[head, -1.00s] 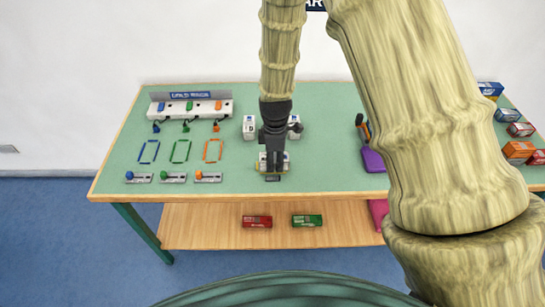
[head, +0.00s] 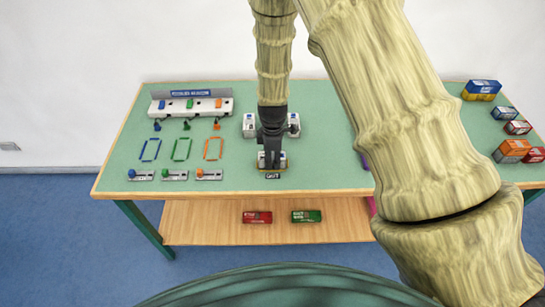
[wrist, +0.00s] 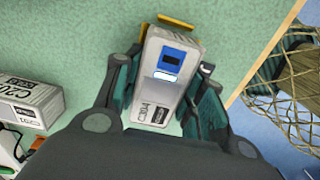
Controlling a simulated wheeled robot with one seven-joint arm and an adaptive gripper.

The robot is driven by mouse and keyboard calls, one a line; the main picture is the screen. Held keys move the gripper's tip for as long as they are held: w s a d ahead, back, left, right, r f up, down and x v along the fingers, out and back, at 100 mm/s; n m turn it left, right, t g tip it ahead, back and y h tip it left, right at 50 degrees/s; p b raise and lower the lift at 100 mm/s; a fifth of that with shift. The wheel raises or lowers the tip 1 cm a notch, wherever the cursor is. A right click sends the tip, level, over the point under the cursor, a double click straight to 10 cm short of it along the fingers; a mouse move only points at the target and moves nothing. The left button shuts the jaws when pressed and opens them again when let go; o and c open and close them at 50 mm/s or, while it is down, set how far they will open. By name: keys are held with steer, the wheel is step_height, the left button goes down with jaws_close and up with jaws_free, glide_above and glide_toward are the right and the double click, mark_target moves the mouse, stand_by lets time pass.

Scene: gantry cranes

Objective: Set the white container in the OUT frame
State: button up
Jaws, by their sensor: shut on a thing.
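The white container (wrist: 160,112), with a blue panel on its top and dark lettering, is between the fingers of my gripper (wrist: 165,88) in the wrist view. The fingers are shut on its two long sides. In the head view my gripper (head: 272,152) is near the table's front edge, with the container largely hidden under it. The OUT label (head: 272,176) shows just in front. Yellow parts of the OUT frame (wrist: 177,22) show beyond the container's end in the wrist view. I cannot tell whether the container touches the table.
Two other white containers (head: 250,125) (head: 293,130) stand behind my gripper. To the left are a control rack (head: 190,105), coloured outlines (head: 182,149) and levers (head: 174,175). Boxes (head: 512,150) stand at the far right. Red (head: 257,217) and green (head: 306,216) boxes lie on the lower shelf.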

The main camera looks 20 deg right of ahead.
mark_target(273, 155)
steer(key=shift+f, duration=0.2)
steer(key=o, duration=1.1)
steer(key=shift+c, duration=0.2)
steer(key=shift+r, duration=0.2)
step_height(273, 155, up, 12)
steer(key=b, duration=0.2)
steer(key=shift+b, duration=0.4)
